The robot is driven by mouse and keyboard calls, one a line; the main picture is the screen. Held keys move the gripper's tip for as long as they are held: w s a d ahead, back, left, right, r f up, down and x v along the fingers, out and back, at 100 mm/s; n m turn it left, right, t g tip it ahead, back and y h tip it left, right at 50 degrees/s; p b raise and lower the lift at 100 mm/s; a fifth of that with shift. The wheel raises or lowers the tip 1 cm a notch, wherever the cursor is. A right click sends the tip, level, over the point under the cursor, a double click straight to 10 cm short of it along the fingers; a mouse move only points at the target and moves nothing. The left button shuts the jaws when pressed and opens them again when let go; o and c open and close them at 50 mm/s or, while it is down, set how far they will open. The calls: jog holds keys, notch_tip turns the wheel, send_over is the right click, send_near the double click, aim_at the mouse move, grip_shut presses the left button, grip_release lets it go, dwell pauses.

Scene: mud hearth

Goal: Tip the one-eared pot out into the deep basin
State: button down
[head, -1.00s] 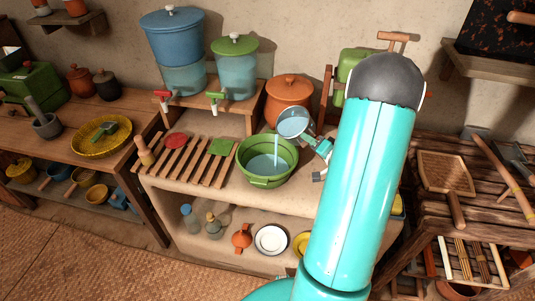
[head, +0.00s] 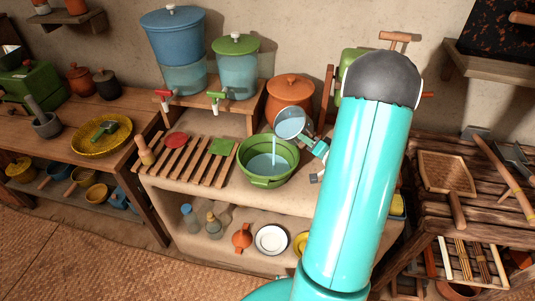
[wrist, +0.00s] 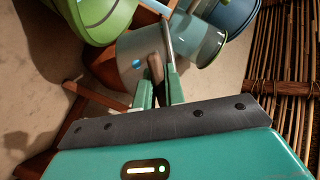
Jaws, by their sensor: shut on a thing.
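The one-eared pot (head: 290,123) is tipped on its side in the head view, its mouth facing left and down, above the deep basin. A stream of blue water runs from its rim into the basin. The deep basin (head: 268,182) is green, stands upright on the ledge, and holds some blue water. My gripper (head: 316,147) is right of the pot, above the ledge. In the wrist view my gripper (wrist: 164,90) is shut on the pot's brown ear. How much water is left in the pot is hidden.
An orange lidded pot (head: 290,88) stands close behind the tipped pot. A wooden slatted rack (head: 187,160) lies left of the basin. Two dispensers, one blue (head: 172,40) and one with a green lid (head: 235,45), stand behind. A dark slatted bench (head: 440,150) is at the right.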

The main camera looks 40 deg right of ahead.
jog(key=shift+s+d+r, duration=0.1)
jog(key=shift+s, duration=0.1)
jog(key=shift+w, duration=0.15)
jog(key=shift+a+n, duration=0.25)
jog(key=shift+n, duration=0.05)
